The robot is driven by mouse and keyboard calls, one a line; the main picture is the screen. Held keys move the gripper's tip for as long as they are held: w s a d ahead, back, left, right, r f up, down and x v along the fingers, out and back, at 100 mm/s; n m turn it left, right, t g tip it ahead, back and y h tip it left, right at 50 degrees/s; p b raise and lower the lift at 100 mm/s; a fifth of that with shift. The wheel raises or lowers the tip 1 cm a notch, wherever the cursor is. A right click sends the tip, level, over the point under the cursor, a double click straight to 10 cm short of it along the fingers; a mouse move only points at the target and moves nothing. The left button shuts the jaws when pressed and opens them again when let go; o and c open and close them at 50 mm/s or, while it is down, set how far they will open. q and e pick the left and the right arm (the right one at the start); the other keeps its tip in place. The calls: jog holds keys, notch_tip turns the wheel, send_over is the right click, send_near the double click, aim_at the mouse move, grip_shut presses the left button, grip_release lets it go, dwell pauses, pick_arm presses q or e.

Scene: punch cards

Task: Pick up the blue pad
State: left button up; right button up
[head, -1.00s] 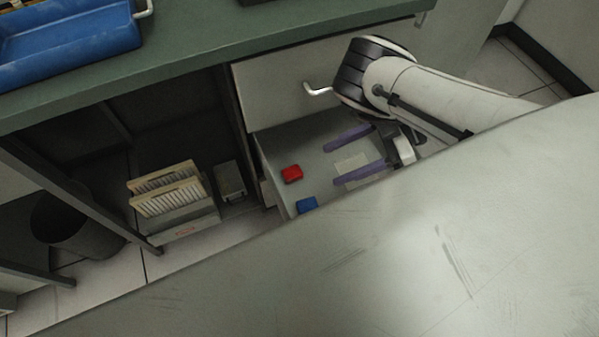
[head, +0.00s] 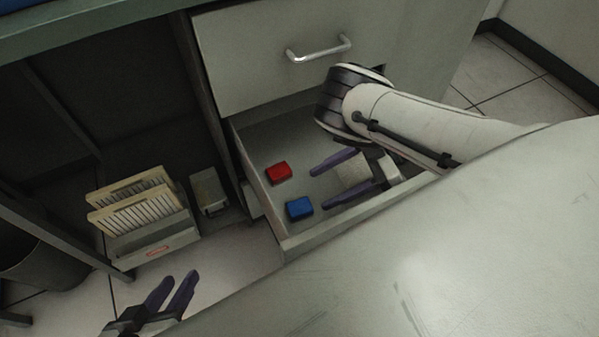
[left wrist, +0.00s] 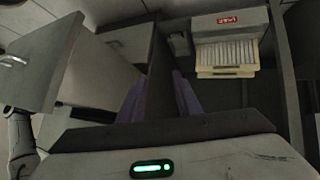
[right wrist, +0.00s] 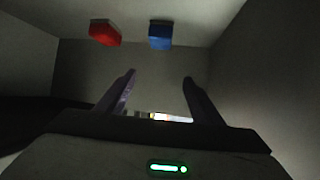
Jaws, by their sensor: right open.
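The blue pad (head: 299,208) lies on the floor of an open drawer (head: 290,243), near its front left. It also shows in the right wrist view (right wrist: 160,35), above and beyond the fingertips. A red pad (head: 278,172) lies a little behind it and shows left of it in the right wrist view (right wrist: 105,33). My right gripper (head: 323,186) is open and empty over the drawer, its fingers pointing left, to the right of both pads. My left gripper (head: 180,277) is open and empty, low at the left, outside the drawer.
A pale card-like item (head: 354,171) lies in the drawer beneath my right gripper. A closed drawer with a metal handle (head: 320,47) is above. A box of cards (head: 140,215) and a small grey box (head: 208,190) stand left of the drawer. A bin (head: 40,262) is further left.

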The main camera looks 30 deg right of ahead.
jog(key=b, duration=0.3)
send_near(299, 206)
jog(key=shift+s+a+f, duration=0.1)
jog(key=shift+a+f, duration=0.05)
jog(key=shift+a, duration=0.4)
jog(key=shift+a+f, duration=0.2)
jog(key=shift+a, duration=0.35)
jog(key=shift+f+b, duration=0.3)
jog(key=shift+f, duration=0.25)
jog(key=b+x, duration=0.1)
jog(key=x, duration=0.1)
jog(key=b+x, duration=0.1)
jog(key=x, duration=0.3)
jog(key=shift+w+a+b, duration=0.35)
jog(key=shift+w+b, duration=0.05)
jog(key=shift+w+a+f, duration=0.1)
jog(key=shift+a+f, duration=0.05)
jog(key=shift+a, duration=0.1)
pick_arm(q)
jog(key=d, duration=0.1)
jog(key=d+h, duration=0.2)
jog(key=shift+d+r+t, duration=0.1)
jog(key=shift+r+t, duration=0.2)
jog(key=shift+r, duration=0.05)
pick_arm(e)
jog(key=c, duration=1.2)
jog(key=shift+c, duration=0.2)
